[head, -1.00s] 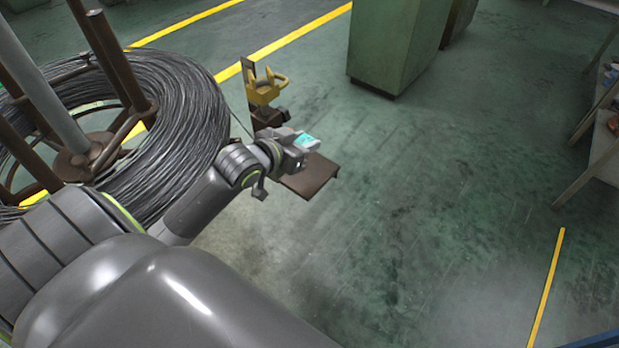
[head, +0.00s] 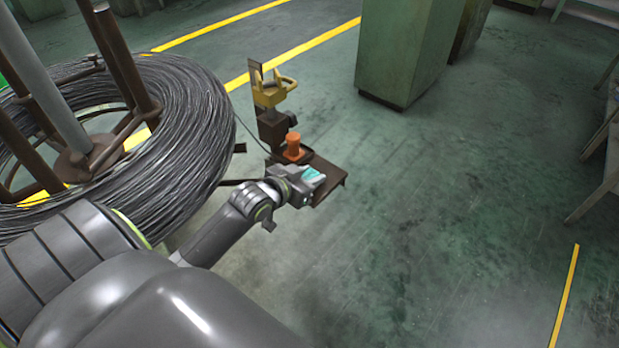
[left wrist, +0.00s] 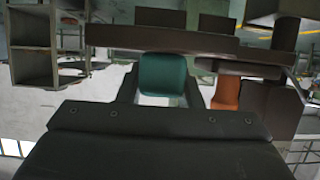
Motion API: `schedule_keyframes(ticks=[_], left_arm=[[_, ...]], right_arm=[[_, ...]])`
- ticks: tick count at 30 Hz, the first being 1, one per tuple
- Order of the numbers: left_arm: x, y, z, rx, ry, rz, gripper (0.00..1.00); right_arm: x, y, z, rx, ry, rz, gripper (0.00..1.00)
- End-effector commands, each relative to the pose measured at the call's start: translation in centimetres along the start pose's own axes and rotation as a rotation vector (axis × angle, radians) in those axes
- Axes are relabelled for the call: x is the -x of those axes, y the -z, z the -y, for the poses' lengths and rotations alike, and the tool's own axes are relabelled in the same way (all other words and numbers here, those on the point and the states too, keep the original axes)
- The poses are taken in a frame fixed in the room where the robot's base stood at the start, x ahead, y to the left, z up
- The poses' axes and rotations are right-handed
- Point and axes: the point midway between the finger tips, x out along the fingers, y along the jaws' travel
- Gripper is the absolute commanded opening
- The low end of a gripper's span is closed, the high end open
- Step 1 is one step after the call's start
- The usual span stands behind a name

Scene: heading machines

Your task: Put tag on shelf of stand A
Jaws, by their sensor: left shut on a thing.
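The tag is a teal piece (head: 312,174) at the tip of my left gripper (head: 308,181), which is shut on it. The tag also shows in the left wrist view (left wrist: 163,75), between the fingers. The brown shelf (head: 333,183) of a stand lies just behind the gripper in the head view. I cannot tell whether the tag touches the shelf. The stand's brown post (head: 272,128) carries a yellow fitting (head: 270,93). No lettering on the stand is readable. My right gripper is not in view.
An orange cylindrical object (head: 293,147) stands at the post end of the shelf; it also shows in the left wrist view (left wrist: 227,93). A large wire coil (head: 190,120) is at left. A green cabinet (head: 405,50) stands behind.

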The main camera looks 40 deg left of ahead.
Motion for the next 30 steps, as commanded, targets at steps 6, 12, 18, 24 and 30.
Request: schedule_keyframes(ticks=[6, 12, 18, 24, 30], left_arm=[[0.0, 0.1, 0.0, -0.001, 0.000, -0.002, 0.10], [-0.1, -0.1, 0.0, -0.001, 0.000, -0.002, 0.47], [-0.1, -0.1, 0.0, -0.001, 0.000, -0.002, 0.54], [0.1, 0.3, 0.0, -0.002, 0.000, -0.002, 0.54], [2.9, 0.3, 0.1, -0.004, 0.000, 0.000, 0.54]], right_arm=[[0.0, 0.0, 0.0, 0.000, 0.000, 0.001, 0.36], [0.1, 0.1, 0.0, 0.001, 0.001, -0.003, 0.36], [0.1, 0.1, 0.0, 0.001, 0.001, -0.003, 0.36], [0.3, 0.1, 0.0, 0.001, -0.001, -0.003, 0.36], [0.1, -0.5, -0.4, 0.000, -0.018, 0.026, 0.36]])
